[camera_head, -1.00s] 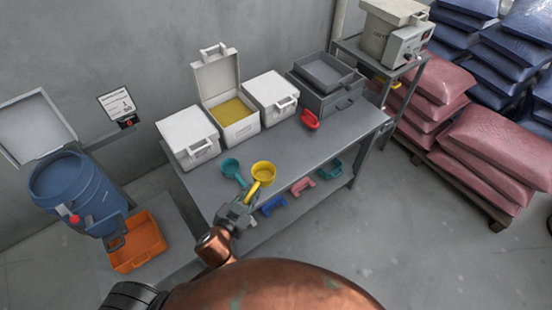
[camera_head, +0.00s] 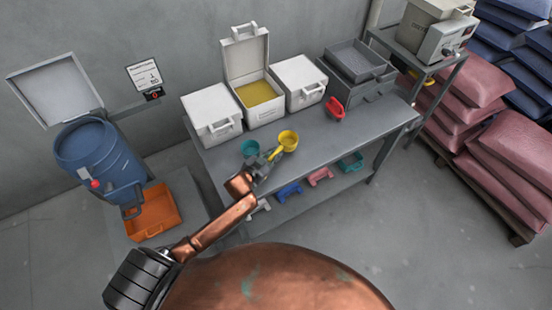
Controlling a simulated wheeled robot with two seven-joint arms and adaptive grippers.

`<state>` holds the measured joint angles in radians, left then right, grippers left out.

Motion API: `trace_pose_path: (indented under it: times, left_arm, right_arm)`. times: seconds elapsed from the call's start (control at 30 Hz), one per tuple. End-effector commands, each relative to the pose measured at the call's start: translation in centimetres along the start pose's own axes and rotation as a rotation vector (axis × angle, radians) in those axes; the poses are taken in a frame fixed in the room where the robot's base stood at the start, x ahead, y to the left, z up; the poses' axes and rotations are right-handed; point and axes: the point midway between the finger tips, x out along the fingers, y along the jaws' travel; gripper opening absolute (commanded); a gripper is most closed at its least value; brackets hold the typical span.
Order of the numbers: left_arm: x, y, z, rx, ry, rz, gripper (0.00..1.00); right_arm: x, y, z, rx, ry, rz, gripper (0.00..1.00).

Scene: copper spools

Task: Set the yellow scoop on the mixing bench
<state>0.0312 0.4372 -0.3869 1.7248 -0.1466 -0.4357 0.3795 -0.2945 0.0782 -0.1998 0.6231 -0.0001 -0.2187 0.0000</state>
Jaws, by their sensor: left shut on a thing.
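The yellow scoop (camera_head: 288,139) shows at the front middle of the grey mixing bench (camera_head: 365,134), its round cup toward the back right. My left gripper (camera_head: 269,159) is shut on the scoop's handle and hides part of it. The cup appears over the bench top near its front edge; I cannot tell whether it touches the surface. My right gripper does not show.
White bins (camera_head: 213,121) line the back of the bench; the open middle one holds yellow powder (camera_head: 259,93). A red scoop (camera_head: 335,108) and grey trays (camera_head: 356,62) are at the right. More scoops lie on the lower shelf (camera_head: 333,188). Bench top between yellow and red scoops is clear.

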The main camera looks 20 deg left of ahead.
Motion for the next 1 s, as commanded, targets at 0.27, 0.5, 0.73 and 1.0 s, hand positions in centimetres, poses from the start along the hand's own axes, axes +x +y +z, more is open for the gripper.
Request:
trace_pose_path:
  times: [0.27,0.5,0.73,1.0]
  left_arm:
    - [1.9,0.1,1.9,-0.002,-0.002,0.000,0.00]
    - [2.6,0.5,3.6,0.000,0.002,0.001,0.00]
    - [2.6,0.5,3.6,0.000,0.001,0.001,0.00]
    - [2.7,0.5,3.9,0.000,0.000,0.001,0.26]
  right_arm:
    - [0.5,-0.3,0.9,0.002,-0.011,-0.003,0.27]
    - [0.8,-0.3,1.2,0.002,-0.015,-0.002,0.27]
    - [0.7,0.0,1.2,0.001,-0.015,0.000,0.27]
    - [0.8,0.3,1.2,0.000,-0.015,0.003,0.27]
